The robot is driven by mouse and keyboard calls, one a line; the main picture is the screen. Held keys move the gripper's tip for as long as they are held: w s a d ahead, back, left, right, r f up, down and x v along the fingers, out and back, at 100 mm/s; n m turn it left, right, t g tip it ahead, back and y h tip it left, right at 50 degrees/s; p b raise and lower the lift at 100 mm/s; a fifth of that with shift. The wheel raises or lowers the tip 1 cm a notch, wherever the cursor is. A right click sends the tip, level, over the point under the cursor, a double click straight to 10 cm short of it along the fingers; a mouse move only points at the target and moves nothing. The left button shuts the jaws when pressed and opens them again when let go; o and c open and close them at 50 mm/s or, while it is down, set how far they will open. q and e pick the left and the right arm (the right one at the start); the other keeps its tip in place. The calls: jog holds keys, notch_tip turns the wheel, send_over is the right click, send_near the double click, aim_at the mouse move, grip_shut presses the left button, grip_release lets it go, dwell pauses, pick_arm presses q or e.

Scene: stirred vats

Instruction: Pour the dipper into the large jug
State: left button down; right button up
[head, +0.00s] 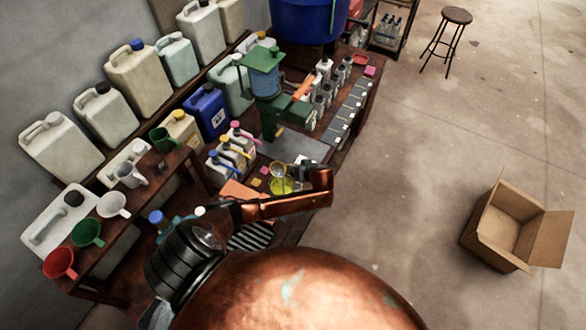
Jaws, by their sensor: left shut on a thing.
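My left gripper (296,172) is at the end of the copper-coloured arm, over the near part of the workbench. It is shut on what looks like the dipper (278,170), a small pale round cup just left of the fingers. Directly below the dipper is a clear vessel with yellow liquid (281,186), which may be the large jug. The dipper overlaps its top edge in this view; I cannot tell whether they touch or whether liquid is flowing. My arm hides the bench in front of it. My right gripper is not in view.
A green press-like device (264,80) and several small bottles (238,145) stand behind the gripper. An open cardboard box (505,230) lies on clear floor right; a stool (456,16) stands farther back.

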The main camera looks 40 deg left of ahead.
pick_arm(q)
jog(key=s+d+f+n+t+y+b, duration=0.1)
jog(key=d+f+t+y+b, duration=0.3)
jog(key=y+b, duration=0.8)
jog(key=shift+s+d+f+n+t+b, duration=0.25)
jog(key=shift+s+t+b, duration=0.7)
jog(key=shift+b, duration=5.75)
jog(key=shift+y, duration=0.3)
